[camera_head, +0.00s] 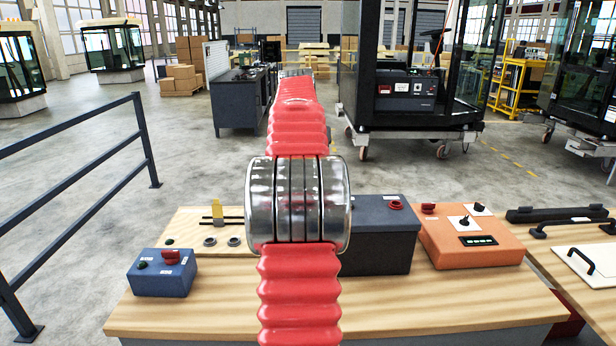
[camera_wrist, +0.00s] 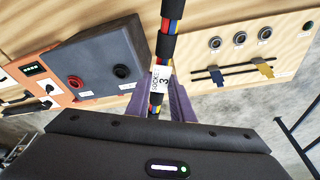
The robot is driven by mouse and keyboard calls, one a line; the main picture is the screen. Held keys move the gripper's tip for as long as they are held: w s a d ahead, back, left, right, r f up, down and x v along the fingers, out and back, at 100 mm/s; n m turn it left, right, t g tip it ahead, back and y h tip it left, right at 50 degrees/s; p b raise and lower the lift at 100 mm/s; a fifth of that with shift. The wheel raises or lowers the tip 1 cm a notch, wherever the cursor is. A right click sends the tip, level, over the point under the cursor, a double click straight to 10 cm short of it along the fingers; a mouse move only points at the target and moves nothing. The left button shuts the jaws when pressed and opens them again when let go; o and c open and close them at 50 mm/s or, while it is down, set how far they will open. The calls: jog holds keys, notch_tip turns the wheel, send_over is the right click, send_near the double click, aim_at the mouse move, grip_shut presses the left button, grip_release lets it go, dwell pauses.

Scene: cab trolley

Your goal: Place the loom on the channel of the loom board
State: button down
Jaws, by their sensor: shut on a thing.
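The loom is a bundle of red, blue and yellow wires with black wraps. It runs away from the fingers out of the top of the wrist view. The pale wooden loom board (camera_wrist: 285,35) lies right of the loom, with several round sockets and thin dark rails (camera_wrist: 232,68) with a yellow piece. In the head view, the board (camera_head: 190,222) shows left of my red arm, which hides my gripper and the loom.
A dark grey box (camera_head: 375,235) with a red knob stands close right of my arm. An orange box (camera_head: 470,240) with a display is further right, and a blue box (camera_head: 162,272) is front left. The front bench top (camera_head: 430,310) is clear. A dark railing (camera_head: 75,200) stands left.

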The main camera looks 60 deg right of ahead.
dwell(0.3)
jog(key=w+a+f+n+t+y, duration=0.1)
jog(key=w+a+f+n, duration=0.35)
jog(key=w+a, duration=0.8)
jog(key=w+a+f+n+t, duration=0.1)
jog(key=w+a+f+n, duration=0.4)
jog(key=w+a, duration=0.75)
jog(key=w+a+f+n, duration=0.1)
jog(key=a+f+n, duration=0.1)
jog(key=a, duration=0.9)
jog(key=w+a+f+n+y, duration=0.1)
jog(key=a+f+n, duration=0.2)
jog(key=a, duration=0.9)
jog(key=w+a+f+n+t+y, duration=0.1)
jog(key=a+f+n, duration=0.1)
jog(key=a+f, duration=0.4)
jog(key=a, duration=0.5)
jog(key=shift+a+f+n, duration=0.15)
jog(key=shift+a+n, duration=0.15)
jog(key=shift+n, duration=0.05)
jog(key=shift+a, duration=0.1)
